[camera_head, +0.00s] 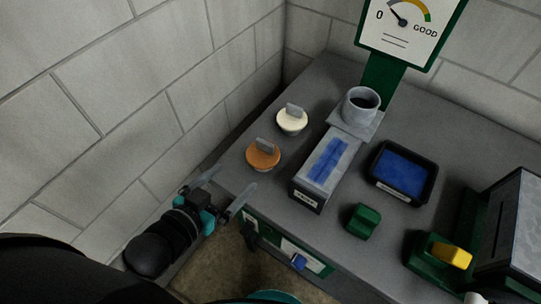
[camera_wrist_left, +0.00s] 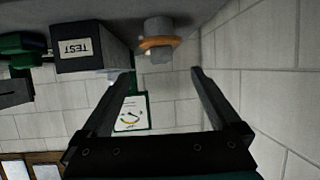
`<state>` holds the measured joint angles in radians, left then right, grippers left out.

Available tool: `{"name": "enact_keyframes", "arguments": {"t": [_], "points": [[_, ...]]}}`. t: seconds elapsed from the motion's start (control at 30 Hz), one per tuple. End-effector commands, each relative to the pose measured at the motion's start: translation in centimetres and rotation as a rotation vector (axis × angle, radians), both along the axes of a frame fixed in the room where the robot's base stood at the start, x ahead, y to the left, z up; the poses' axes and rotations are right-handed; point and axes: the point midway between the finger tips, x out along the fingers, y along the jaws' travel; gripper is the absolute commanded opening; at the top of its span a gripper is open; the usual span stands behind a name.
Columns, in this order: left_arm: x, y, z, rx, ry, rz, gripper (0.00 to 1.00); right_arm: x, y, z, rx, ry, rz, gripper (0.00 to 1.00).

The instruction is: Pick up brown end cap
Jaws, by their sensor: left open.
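The brown end cap (camera_head: 263,156) is a round orange-brown disc with a grey upright tab, standing near the left edge of the grey bench. In the left wrist view, where the scene looks upside down, the cap (camera_wrist_left: 158,43) is at the top centre, ahead of the fingertips. My left gripper (camera_head: 234,180) is open and empty, its fingers spread just off the bench's left edge, short of the cap and apart from it. Both fingers also show in the left wrist view (camera_wrist_left: 162,76). My right gripper is not seen.
A cream cap (camera_head: 292,121) stands behind the brown one. A grey duct box (camera_head: 326,168) with a blue strip and a TEST label is to its right. A blue-lined black tray (camera_head: 402,171) and green block (camera_head: 364,221) lie farther right. A block wall (camera_head: 120,100) is close on the left.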

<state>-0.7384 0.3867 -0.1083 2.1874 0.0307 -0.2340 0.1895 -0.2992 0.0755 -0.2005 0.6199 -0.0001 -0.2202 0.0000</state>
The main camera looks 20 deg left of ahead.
Motion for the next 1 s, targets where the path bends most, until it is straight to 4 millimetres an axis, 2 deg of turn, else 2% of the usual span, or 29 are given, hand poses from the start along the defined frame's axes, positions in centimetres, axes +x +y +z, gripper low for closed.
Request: {"name": "enact_keyframes", "arguments": {"t": [0.17,0.73,1.0], "points": [[0.9,-0.4,0.3,-0.007,-0.016,-0.004,0.97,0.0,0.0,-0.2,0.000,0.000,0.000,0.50],[8.0,-2.3,-2.8,-0.005,-0.013,-0.004,0.97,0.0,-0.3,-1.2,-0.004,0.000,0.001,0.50],[9.3,-2.7,-3.3,-0.006,-0.013,-0.005,0.97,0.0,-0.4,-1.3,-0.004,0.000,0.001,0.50]]}}
